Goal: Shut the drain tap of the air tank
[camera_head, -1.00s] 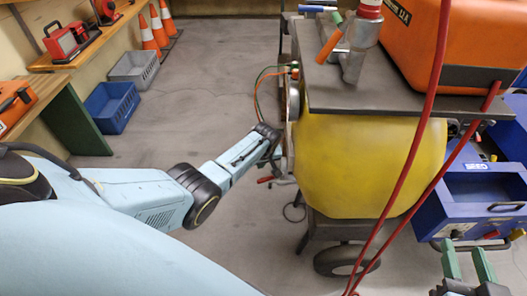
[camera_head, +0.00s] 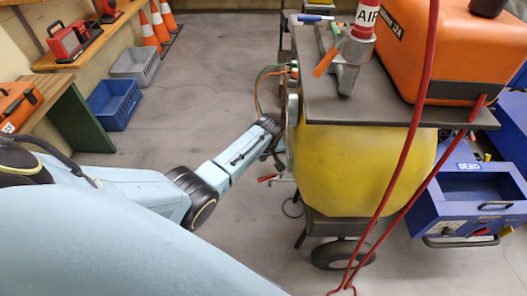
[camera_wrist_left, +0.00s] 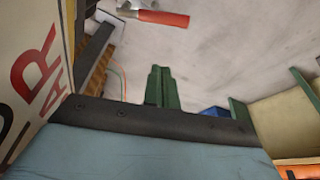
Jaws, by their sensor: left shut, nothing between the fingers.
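The yellow air tank (camera_head: 362,165) stands under a dark tabletop. The drain tap has a red lever (camera_head: 267,178) that sticks out to the left below the tank's left end. In the left wrist view the red lever (camera_wrist_left: 162,18) lies nearly level at the top, with its metal body to its left. My left gripper (camera_head: 279,163) is beside the tank's left end, close to the lever; I see no contact. Its green fingers (camera_wrist_left: 162,88) are shut together and empty, pointing towards the lever with floor showing between. My right gripper is out of view.
A white panel with red letters (camera_wrist_left: 28,95) stands close on the left in the wrist view. Green and orange hoses (camera_head: 262,85) hang beside the tank. Red hoses (camera_head: 410,150) cross in front of it. Blue and grey crates (camera_head: 113,104) stand at the left; floor between is clear.

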